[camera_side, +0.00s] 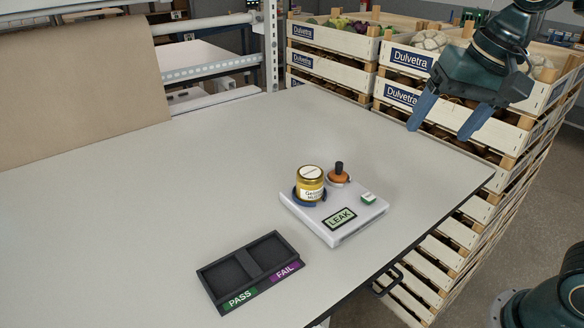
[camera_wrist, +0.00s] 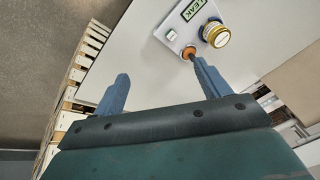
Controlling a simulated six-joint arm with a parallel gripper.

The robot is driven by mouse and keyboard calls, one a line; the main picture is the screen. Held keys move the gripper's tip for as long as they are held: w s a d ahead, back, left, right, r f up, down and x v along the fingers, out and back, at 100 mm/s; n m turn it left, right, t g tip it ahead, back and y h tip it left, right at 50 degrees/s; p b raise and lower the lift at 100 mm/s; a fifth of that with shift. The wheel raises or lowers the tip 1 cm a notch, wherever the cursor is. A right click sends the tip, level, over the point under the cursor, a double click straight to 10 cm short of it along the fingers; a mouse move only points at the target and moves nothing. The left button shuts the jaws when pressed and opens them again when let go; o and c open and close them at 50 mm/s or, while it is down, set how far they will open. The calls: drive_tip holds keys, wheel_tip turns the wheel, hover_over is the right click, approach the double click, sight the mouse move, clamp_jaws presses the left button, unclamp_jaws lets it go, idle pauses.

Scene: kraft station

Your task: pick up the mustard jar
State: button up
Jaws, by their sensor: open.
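The mustard jar (camera_side: 310,183) is small, with yellow contents, a pale label and a gold-rimmed lid. It stands upright on a blue round seat on the white leak tester (camera_side: 331,228), whose display reads LEAK. In the wrist view the jar (camera_wrist: 216,35) shows at the upper right, beyond the fingertips, on the tester (camera_wrist: 178,20). My gripper (camera_side: 446,118) is open and empty, high at the upper right in the side view, well apart from the jar. Its two blue fingers (camera_wrist: 160,84) are spread wide in the wrist view.
An orange knob with a black top (camera_side: 339,175) stands right beside the jar on the tester. A black tray (camera_side: 225,285) with two empty compartments marked PASS and FAIL lies in front. Stacked vegetable crates (camera_side: 333,61) stand behind the table (camera_side: 120,220), which is mostly clear.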

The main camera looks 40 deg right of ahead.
drive_tip(key=w+a+m+g, duration=0.2)
drive_tip(key=w+a+m, duration=0.4)
drive_tip(key=w, duration=0.4)
drive_tip(key=m+g, duration=0.2)
drive_tip(key=m, duration=0.5)
hover_over(311, 172)
drive_tip(key=f, duration=0.2)
drive_tip(key=shift+s+f, duration=0.2)
drive_tip(key=shift+f, duration=0.2)
drive_tip(key=shift+f, duration=4.3)
drive_tip(key=shift+f, duration=0.1)
drive_tip(key=shift+w+f, duration=0.15)
drive_tip(key=shift+f, duration=2.35)
drive_tip(key=shift+c, duration=0.2)
